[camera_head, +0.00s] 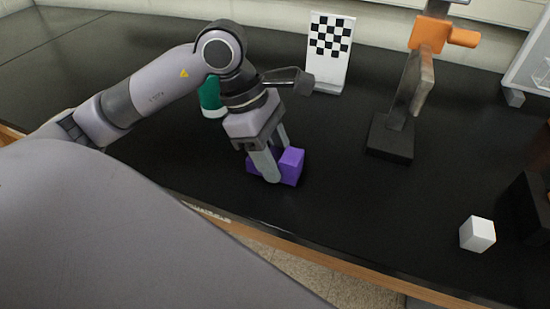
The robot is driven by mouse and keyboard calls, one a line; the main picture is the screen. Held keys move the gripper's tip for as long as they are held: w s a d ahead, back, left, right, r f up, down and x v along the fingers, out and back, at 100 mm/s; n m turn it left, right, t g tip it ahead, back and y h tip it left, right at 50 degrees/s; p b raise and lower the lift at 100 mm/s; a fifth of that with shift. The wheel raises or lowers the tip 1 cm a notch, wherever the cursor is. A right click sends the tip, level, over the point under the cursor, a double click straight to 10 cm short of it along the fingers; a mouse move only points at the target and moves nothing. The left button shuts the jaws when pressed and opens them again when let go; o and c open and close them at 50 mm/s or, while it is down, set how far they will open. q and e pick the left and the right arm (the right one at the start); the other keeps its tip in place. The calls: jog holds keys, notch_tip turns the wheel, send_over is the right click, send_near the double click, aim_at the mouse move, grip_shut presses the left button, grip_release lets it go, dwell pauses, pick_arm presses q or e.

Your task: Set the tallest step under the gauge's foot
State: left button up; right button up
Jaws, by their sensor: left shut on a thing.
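My left gripper (277,164) points down, its fingers shut on a purple block (292,166) at the black table. The block has a taller part at the right and a lower part at the left; the fingers hide its middle. I cannot tell whether it touches the table. To the right and farther back stands what looks like the gauge: a black base (390,140), a grey upright and an orange head (430,34) with a side knob. The purple block is apart from it. My right gripper is not in view.
A white cube (477,234) lies near the front edge at the right. A checkerboard panel (329,52) stands at the back. A green object (211,98) is partly hidden behind my left arm. A dark block (527,207) is at the right edge. The table between purple block and gauge is clear.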

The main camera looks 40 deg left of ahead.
aim_at(274, 156)
pick_arm(q)
notch_tip(274, 156, up, 19)
jog(key=p, duration=0.1)
jog(key=shift+p, duration=0.3)
